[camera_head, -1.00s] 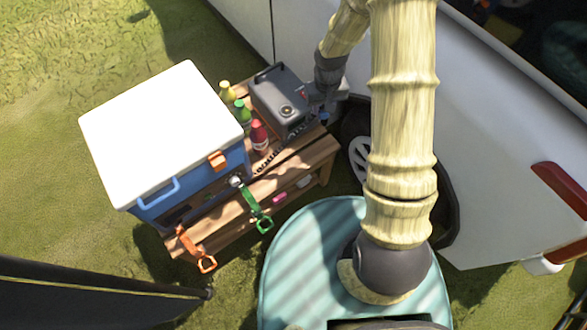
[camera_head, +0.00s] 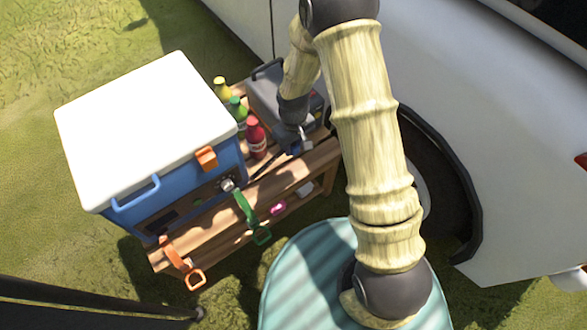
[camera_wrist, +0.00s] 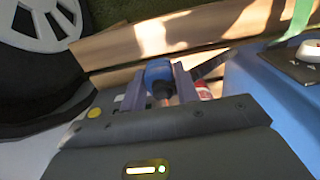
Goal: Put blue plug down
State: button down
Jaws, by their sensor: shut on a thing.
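My gripper (camera_head: 296,148) is over the right end of the wooden bench (camera_head: 322,158) in the head view, in front of the grey box. In the wrist view its two fingers (camera_wrist: 160,88) are shut on the blue plug (camera_wrist: 158,72), which sits between the fingertips. The plug shows only as a small blue spot (camera_head: 292,150) in the head view. The wooden bench boards (camera_wrist: 120,45) lie beyond the plug in the wrist view. I cannot tell whether the plug touches the wood.
A blue cooler with a white lid (camera_head: 145,110) stands on the bench's left. Red (camera_head: 256,138), green (camera_head: 237,112) and yellow (camera_head: 222,88) bottles stand between it and the grey box (camera_head: 268,90). A white vehicle (camera_head: 500,150) stands right.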

jog(key=b, duration=0.2)
send_over(293, 169)
notch_tip(293, 169, down, 6)
jog(key=shift+d+f, duration=0.1)
jog(key=shift+f, duration=0.05)
jog(key=shift+f+b, duration=0.65)
jog(key=shift+f, duration=1.2)
jog(key=shift+f, duration=0.6)
jog(key=c, duration=1.1)
grip_release()
jog(key=shift+o, duration=0.2)
jog(key=shift+r, duration=0.1)
notch_tip(293, 169, up, 12)
jog(key=p, duration=0.4)
jog(key=shift+r, duration=0.55)
